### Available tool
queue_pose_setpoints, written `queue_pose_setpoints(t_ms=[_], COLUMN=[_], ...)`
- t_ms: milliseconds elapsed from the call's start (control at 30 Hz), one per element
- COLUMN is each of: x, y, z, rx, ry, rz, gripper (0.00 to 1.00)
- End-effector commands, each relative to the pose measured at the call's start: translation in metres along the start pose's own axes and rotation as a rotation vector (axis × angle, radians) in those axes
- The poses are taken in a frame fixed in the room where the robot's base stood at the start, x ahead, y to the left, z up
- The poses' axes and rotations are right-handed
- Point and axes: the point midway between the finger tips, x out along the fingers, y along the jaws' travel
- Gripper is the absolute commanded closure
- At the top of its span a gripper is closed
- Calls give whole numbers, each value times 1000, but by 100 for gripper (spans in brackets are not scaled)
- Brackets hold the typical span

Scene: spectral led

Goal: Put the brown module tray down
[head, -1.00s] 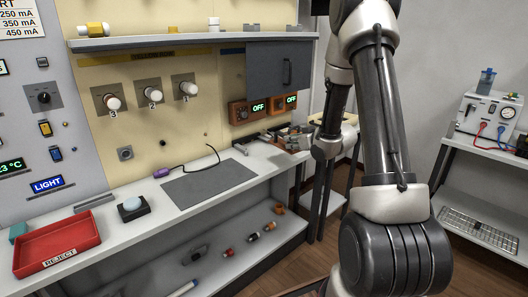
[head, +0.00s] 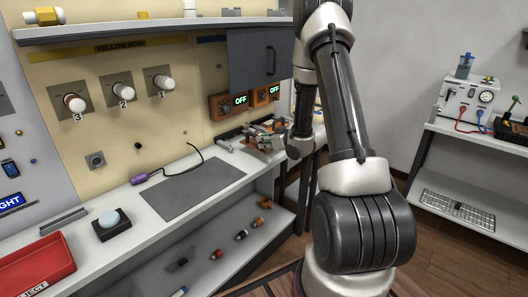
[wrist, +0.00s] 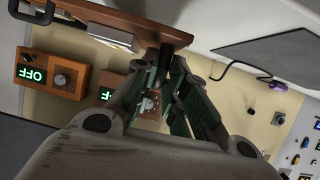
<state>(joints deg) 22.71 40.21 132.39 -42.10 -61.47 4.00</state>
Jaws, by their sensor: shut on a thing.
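The brown module tray (wrist: 125,22) shows at the top of the wrist view, with a grey block (wrist: 110,37) against it. My gripper (wrist: 165,70) is shut on a dark upright part at the tray's near edge. The wrist picture is upside down. In the head view my gripper (head: 268,134) is at the far right end of the white bench (head: 125,200), below the orange OFF boxes. The tray is small and partly hidden there by my gripper and arm. I cannot tell whether it touches the bench.
A grey mat (head: 195,188) lies on the bench, with a purple-ended cable (head: 142,178) beside it. A black button box (head: 111,226) and a red reject tray (head: 35,268) are further left. A grey cabinet (head: 255,62) hangs above. A lower shelf holds several small parts.

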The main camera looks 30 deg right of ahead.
Motion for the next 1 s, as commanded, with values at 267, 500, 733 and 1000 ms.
queue_pose_setpoints(t_ms=[267,500,733,1000], x=[15,16,17,17], y=[-1,-1,-1,-1], z=[36,38,41,41], rx=[0,-2,0,-1], ry=[0,2,0,0], rz=[0,1,0,0], gripper=[100,100,77,65])
